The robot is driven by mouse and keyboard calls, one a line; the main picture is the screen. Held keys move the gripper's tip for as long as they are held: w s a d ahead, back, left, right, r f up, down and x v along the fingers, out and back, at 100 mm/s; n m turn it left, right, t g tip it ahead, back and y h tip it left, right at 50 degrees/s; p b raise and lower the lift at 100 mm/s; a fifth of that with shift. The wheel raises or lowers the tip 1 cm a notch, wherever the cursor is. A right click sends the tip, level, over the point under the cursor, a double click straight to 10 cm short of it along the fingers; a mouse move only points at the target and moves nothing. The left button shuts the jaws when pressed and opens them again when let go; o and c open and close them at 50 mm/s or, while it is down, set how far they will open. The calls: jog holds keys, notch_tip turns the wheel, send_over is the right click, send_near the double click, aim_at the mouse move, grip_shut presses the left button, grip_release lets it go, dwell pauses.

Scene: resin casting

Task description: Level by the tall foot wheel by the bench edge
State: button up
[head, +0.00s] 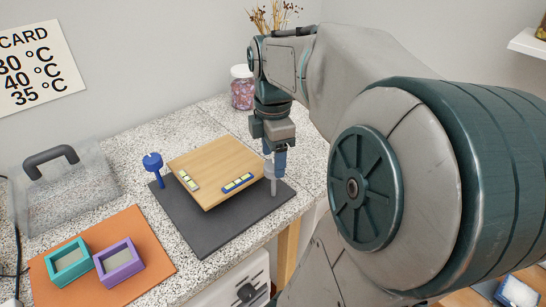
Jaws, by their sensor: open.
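A wooden board (215,165) sits above a dark base plate (235,225). Two small bubble levels lie on it: a pale one (188,181) at its left corner and a blue one (238,183) near its front right edge. The bubbles are too small to read. A blue foot wheel (152,163) on a tall stem stands at the plate's left corner. My gripper (274,163) is open and points down at the plate's right corner. A pale grey post (272,186) shows just below it. I cannot tell whether the fingers touch it, and any wheel there is hidden.
An orange mat (155,262) with a teal mould frame (68,262) and a purple one (119,263) lies at the front left. A clear cover with a dark handle (50,160) stands behind it. A pink-filled jar (242,88) stands at the back.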

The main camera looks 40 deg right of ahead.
notch_tip(320, 180, up, 12)
jog(key=p, duration=0.1)
jog(key=shift+p, duration=0.4)
jog(key=shift+a, duration=0.1)
jog(key=a+f+m+t+p, duration=0.1)
jog(key=a+f+m+p, duration=0.2)
jog(key=a+f+m, duration=0.2)
jog(key=s+a+f+m+t+p, duration=0.1)
jog(key=a+f+m+p, duration=0.3)
jog(key=a+m, duration=0.4)
jog(key=a+f, duration=0.1)
jog(key=a, duration=0.4)
jog(key=shift+s+a+m+t, duration=0.2)
jog(key=shift+a+m+t, duration=0.2)
